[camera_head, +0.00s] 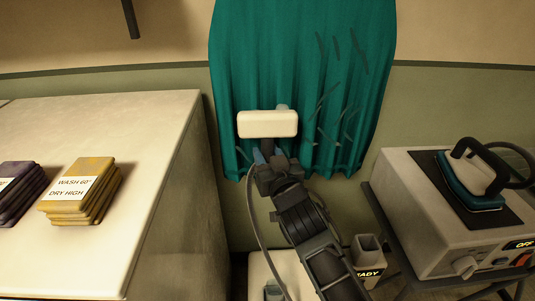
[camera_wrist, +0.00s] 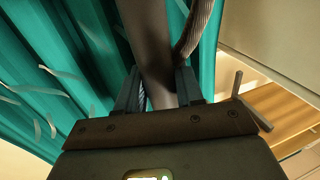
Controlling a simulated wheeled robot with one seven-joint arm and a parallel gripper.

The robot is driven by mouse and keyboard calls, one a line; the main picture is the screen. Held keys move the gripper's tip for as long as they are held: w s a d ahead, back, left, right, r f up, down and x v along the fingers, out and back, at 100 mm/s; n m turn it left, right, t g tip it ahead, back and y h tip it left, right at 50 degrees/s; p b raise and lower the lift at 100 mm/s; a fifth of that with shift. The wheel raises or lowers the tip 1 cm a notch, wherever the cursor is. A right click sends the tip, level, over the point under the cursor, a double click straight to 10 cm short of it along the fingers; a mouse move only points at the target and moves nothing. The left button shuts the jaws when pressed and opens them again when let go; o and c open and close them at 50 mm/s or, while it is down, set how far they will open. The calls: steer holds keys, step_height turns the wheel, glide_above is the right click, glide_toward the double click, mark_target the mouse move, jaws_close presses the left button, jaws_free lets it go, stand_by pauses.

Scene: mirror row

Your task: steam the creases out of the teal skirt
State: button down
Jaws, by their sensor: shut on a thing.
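The teal skirt (camera_head: 300,50) hangs against the wall, its hem below my gripper's height. Dark crease marks show on its right half in the head view; pale ones show on the left of the wrist view (camera_wrist: 50,85). My gripper (camera_head: 268,160) is shut on the dark handle (camera_wrist: 155,60) of the steamer, in front of the lower left of the skirt. The steamer's white head (camera_head: 268,124) lies over the skirt's left part, where few or no creases show. Whether it touches the cloth I cannot tell. A ribbed hose (camera_wrist: 193,30) runs beside the handle.
A pale counter (camera_head: 130,140) on the left bears folded yellow cloths (camera_head: 85,205) and dark purple cloths (camera_head: 20,195). On the right, a teal iron (camera_head: 478,185) rests on a dark pad over a unit marked OFF (camera_head: 440,235). A grey holder (camera_head: 367,248) stands low beside my arm.

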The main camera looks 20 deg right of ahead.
steer(key=shift+f+b, duration=6.65)
steer(key=shift+f, duration=0.45)
steer(key=shift+s+a+r+b, duration=0.1)
steer(key=shift+s+a+b, duration=0.25)
steer(key=shift+s, duration=0.85)
steer(key=shift+s+a+b, duration=0.1)
steer(key=shift+s+a, duration=0.3)
steer(key=shift+s, duration=0.75)
steer(key=shift+s+d, duration=0.1)
steer(key=s+d+r+m+t+b, duration=0.1)
steer(key=s+d+m+b, duration=0.4)
steer(key=d, duration=0.6)
steer(key=shift+s+d+m+h+b, duration=0.15)
steer(key=shift+s+m+h+b, duration=0.15)
steer(key=shift+s+m, duration=0.3)
